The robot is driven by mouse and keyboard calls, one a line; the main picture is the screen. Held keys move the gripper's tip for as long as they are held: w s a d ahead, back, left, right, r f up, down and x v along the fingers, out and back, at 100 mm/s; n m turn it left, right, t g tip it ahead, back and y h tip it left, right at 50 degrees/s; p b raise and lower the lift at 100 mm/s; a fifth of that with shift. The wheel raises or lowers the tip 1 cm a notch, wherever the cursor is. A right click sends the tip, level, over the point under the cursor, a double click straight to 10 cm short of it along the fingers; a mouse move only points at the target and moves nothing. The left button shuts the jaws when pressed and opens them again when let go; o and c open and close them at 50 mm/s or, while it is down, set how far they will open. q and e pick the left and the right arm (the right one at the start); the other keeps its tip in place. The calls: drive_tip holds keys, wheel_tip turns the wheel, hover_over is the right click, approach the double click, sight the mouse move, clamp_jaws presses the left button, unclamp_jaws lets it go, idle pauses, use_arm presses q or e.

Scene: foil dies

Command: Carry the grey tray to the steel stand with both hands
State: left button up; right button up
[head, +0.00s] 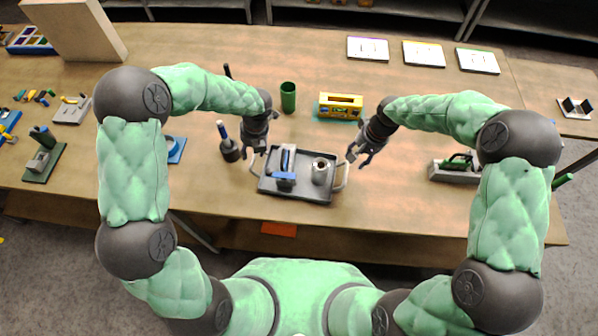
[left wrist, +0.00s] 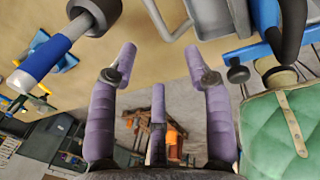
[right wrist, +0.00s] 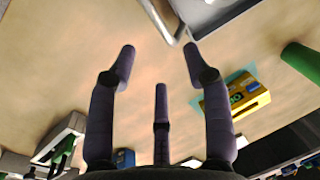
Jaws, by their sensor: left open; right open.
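The grey tray (head: 298,196) lies on the wooden table in the head view, with a pale looped handle at each end. It carries a blue and grey tool (head: 286,172) and a grey metal cylinder (head: 321,171). My left gripper (head: 257,150) is open and empty by the left handle (left wrist: 168,28). My right gripper (head: 359,156) is open and empty just beyond the right handle (right wrist: 160,22). Both wrist views show the handles ahead of the fingertips, not between them. I cannot tell which thing is the steel stand.
A dark pot with a blue-handled tool (head: 229,148) stands left of the tray. A green cup (head: 288,97) and yellow box (head: 341,106) stand behind it. A grey block with green parts (head: 455,170) is at right. An orange patch (head: 279,229) shows below the table's front edge.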

sight(251, 164)
use_arm(q)
drive_tip(key=x, duration=1)
drive_tip(key=shift+w+f, duration=0.15)
drive_tip(key=shift+f, duration=0.25)
use_arm(e)
drive_tip(key=f, duration=0.3)
drive_tip(key=a+f, duration=0.1)
drive_tip(key=f, duration=0.3)
drive_tip(key=a+f, duration=0.1)
drive_tip(key=f, duration=0.2)
drive_tip(key=shift+w+f, duration=0.25)
drive_tip(key=shift+f, duration=0.1)
use_arm(q)
clamp_jaws()
use_arm(e)
clamp_jaws()
drive_tip(key=shift+r, duration=0.1)
